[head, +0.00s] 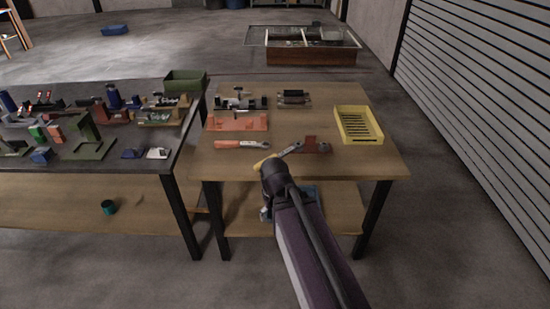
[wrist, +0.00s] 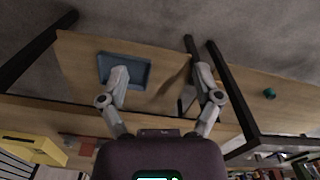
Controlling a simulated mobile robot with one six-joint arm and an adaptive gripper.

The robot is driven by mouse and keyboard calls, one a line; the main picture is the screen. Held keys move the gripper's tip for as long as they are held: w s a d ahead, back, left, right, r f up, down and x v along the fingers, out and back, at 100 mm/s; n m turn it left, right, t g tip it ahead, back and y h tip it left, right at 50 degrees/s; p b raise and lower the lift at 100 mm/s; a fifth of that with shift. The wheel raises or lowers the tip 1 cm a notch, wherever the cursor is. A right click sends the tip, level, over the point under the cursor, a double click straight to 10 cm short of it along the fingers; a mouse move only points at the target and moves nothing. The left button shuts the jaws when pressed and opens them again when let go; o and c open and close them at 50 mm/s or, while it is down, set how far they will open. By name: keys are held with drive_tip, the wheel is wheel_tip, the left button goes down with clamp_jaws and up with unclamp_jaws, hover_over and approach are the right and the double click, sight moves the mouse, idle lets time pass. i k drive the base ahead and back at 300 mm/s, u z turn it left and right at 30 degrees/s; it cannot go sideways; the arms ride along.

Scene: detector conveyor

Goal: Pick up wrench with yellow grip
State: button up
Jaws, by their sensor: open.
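The wrench with the yellow grip (head: 263,161) lies near the front edge of the right wooden table in the head view. Its metal head points right and back, towards a red-brown block. My arm covers part of the grip. A second wrench (head: 241,144) with an orange grip lies just to its left and behind. My gripper (wrist: 160,78) is open and empty in the wrist view, its two fingers spread wide, facing the lower shelf and floor. I cannot make out the yellow-grip wrench in the wrist view.
The table (head: 365,165) also holds a red-brown block (head: 316,146), an orange fixture (head: 236,121) and a yellow tray (head: 357,125). A blue tray (wrist: 135,70) sits on the lower shelf. A cluttered dark table (head: 130,175) stands left. The tabletop's front right is clear.

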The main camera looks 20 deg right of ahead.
sight(256, 167)
drive_tip(key=k, duration=1.35)
drive_tip(key=z, duration=0.5)
drive_tip(key=i, duration=1.6)
drive_tip(key=u, duration=0.55)
